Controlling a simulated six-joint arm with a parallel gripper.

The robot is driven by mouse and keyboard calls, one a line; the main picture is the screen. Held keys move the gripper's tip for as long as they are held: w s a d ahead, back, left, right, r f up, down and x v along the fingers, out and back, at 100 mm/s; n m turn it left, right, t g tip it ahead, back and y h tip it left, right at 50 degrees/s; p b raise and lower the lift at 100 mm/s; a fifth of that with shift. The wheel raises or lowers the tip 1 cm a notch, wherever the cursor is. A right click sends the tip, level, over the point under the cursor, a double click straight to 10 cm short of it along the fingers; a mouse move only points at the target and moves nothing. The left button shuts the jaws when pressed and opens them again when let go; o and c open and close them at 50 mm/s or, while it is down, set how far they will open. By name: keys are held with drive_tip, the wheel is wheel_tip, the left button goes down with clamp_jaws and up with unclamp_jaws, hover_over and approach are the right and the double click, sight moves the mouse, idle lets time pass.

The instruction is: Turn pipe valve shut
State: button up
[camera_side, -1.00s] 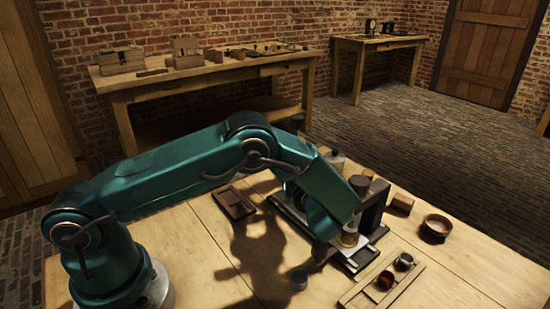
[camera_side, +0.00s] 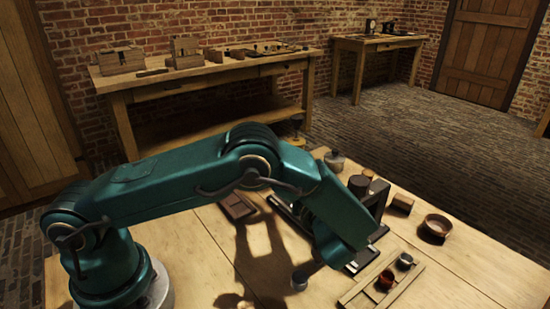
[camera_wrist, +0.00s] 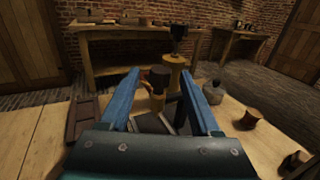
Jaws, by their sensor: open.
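No part can be clearly made out as the pipe valve. In the wrist view, an upright brass-coloured piece with a dark round top (camera_wrist: 158,78) stands between the blue fingers of my gripper (camera_wrist: 160,74). The fingers are spread apart and I see nothing pinched; whether they touch the piece I cannot tell. Behind it rises a taller yellow piece with a dark, funnel-like top (camera_wrist: 178,50). In the side view, my wrist hides the gripper and part of the dark apparatus (camera_side: 376,200), which has a dark round cap (camera_side: 358,185).
A lidded jar (camera_side: 335,160) stands behind the apparatus. A wooden rack (camera_side: 365,292) holds a red cup (camera_side: 385,279) and a dark cup (camera_side: 405,260). A brown tray (camera_side: 237,206) lies left.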

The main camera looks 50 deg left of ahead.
wheel_tip(320, 180, up, 19)
drive_tip(key=w+a+f+n+t+h, duration=0.3)
drive_tip(key=w+f+n+h, duration=0.1)
drive_tip(key=w+h, duration=0.35)
drive_tip(key=w+a+f+n+t+h, duration=0.2)
drive_tip(key=w+f+n+t+h, duration=0.15)
drive_tip(key=w+h, duration=0.4)
drive_tip(key=s+d+r+n+g+h, duration=0.1)
drive_tip(key=s+r+n+h, duration=0.25)
drive_tip(key=s+h, duration=0.4)
drive_tip(key=s+r+n+g+h, duration=0.1)
drive_tip(key=s+r+n+h, duration=0.25)
drive_tip(key=s+h, duration=0.4)
wheel_tip(320, 180, down, 17)
drive_tip(key=shift+m, duration=0.45)
drive_tip(key=shift+w+d+f, duration=0.25)
drive_tip(key=shift+w+d, duration=0.5)
drive_tip(key=shift+d, duration=0.3)
drive_tip(key=shift+w+d+f, duration=0.25)
drive_tip(key=shift+w+d, duration=0.45)
drive_tip(key=shift+d, duration=0.35)
